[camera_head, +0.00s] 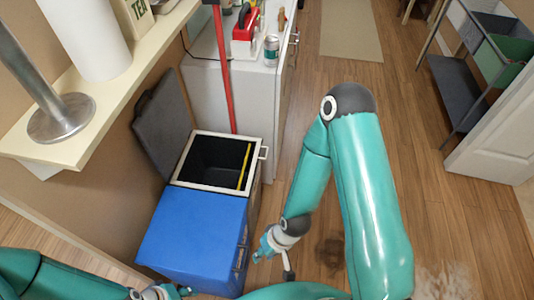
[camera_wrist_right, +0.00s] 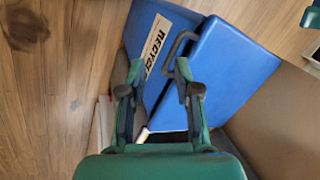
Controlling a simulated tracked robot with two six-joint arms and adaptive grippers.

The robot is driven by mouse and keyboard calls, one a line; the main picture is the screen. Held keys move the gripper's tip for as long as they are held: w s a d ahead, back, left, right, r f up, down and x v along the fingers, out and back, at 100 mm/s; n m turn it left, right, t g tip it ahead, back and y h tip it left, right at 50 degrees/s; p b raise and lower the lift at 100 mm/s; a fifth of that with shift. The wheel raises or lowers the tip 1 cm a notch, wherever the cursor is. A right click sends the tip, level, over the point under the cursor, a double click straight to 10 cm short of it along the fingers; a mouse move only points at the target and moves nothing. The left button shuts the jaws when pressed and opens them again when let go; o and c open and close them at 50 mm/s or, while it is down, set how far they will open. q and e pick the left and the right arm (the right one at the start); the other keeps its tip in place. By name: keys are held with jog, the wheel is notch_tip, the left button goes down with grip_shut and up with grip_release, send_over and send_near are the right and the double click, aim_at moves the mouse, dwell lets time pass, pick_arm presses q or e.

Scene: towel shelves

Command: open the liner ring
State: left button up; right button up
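The liner ring (camera_head: 210,188) is a cream square frame around the dark opening of a bin in the head view. It lies flat on the bin top, with a small loop tab (camera_head: 263,152) on its right side. The bin's grey lid (camera_head: 162,122) stands raised behind it at the left. My right gripper (camera_head: 264,250) is low, beside the blue bin's right side and in front of the ring. The wrist view shows its fingers (camera_wrist_right: 156,80) apart and empty, near a dark handle (camera_wrist_right: 178,52). My left gripper (camera_head: 170,293) is at the bottom edge; its fingers are unclear.
A blue recycle bin (camera_head: 195,232) stands in front of the open bin. A yellow strip (camera_head: 244,166) shows inside the opening. A red pole (camera_head: 224,70) stands behind it, by a white cabinet (camera_head: 215,98). A shelf (camera_head: 95,95) overhangs at the left.

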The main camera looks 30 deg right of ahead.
jog(key=w+d+f+n+t+b, duration=0.3)
jog(key=w+d+b, duration=0.2)
jog(key=w+b, duration=0.25)
jog(key=w+d+f+n+t+b, duration=0.35)
jog(key=w+b, duration=0.25)
jog(key=w, duration=0.3)
jog(key=w+d+f+n+t+b, duration=0.2)
jog(key=w+d+n+t+b, duration=0.15)
jog(key=w+d+b, duration=0.35)
jog(key=w+d+n+t+y+b, duration=0.2)
jog(key=d+n+t+y+b, duration=0.15)
jog(key=d+n+b, duration=1.25)
jog(key=shift+n+g+y, duration=0.25)
jog(key=shift+n, duration=0.15)
jog(key=b+x, duration=0.1)
jog(key=x, duration=0.5)
jog(key=a+b+x, duration=0.1)
jog(key=b+x, duration=0.1)
jog(key=x, duration=0.3)
jog(key=b+x, duration=0.2)
jog(key=x, duration=0.4)
jog(key=shift+s+a+f, duration=0.1)
jog(key=shift+a+f, duration=0.05)
jog(key=shift+a, duration=0.2)
grip_shut()
